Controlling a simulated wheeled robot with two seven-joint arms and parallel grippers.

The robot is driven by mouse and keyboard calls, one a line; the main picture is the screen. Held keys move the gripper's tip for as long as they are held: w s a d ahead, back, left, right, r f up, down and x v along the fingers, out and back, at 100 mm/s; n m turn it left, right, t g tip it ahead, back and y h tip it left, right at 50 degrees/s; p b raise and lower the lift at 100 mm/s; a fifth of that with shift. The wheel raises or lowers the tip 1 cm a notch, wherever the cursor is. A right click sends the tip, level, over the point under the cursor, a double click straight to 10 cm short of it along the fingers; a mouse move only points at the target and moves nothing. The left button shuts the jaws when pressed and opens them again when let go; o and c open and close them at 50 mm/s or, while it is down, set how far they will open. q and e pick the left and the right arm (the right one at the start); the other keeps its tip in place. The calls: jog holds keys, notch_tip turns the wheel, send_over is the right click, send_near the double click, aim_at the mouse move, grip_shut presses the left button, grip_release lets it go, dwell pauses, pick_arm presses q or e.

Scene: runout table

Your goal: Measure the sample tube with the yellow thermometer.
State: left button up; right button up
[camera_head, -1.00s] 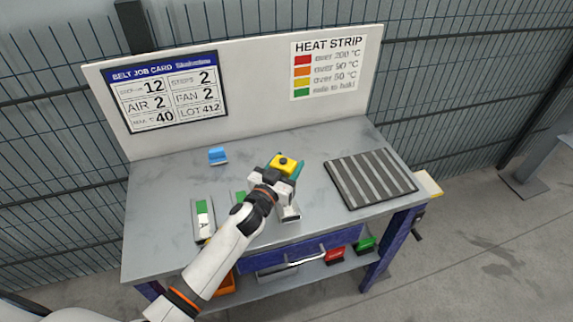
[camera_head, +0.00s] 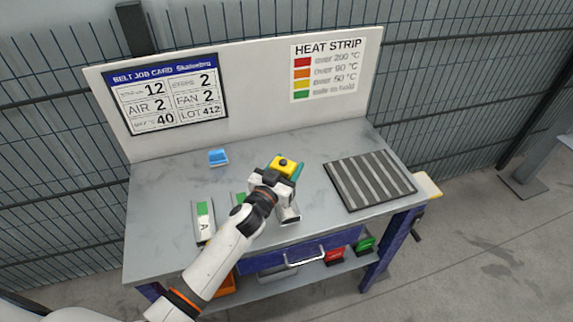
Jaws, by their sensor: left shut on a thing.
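A yellow thing with a dark round knob on top, which looks like the yellow thermometer (camera_head: 283,163), is in my left gripper (camera_head: 284,176) over the middle of the table. The gripper is shut on it, and teal shows at its right side. The gripper hides its lower part, so I cannot tell whether it touches anything below. I cannot make out a sample tube for certain. A grey piece with a green patch and the letter A (camera_head: 203,220) lies left of my forearm. My right gripper is not in view.
A striped dark rack (camera_head: 370,180) lies on the right of the grey table (camera_head: 165,250). A small blue block (camera_head: 218,157) sits at the back left. Another green-marked piece (camera_head: 239,198) is partly behind my wrist. A drawer handle (camera_head: 305,257) is at the front edge.

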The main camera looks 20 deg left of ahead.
pick_arm(q)
jog(key=shift+r+p, duration=2.65)
jog(key=shift+r, duration=0.7)
jog(key=shift+f, duration=0.1)
jog(key=shift+f, duration=0.1)
jog(key=s+a+n+y+b, duration=0.2)
jog(key=s+b, duration=0.6)
jog(key=s, duration=1.5)
jog(key=shift+s+f+t+y, duration=0.15)
jog(key=shift+f+t+y, duration=0.2)
jog(key=shift+y, duration=0.35)
jog(key=shift+a, duration=0.15)
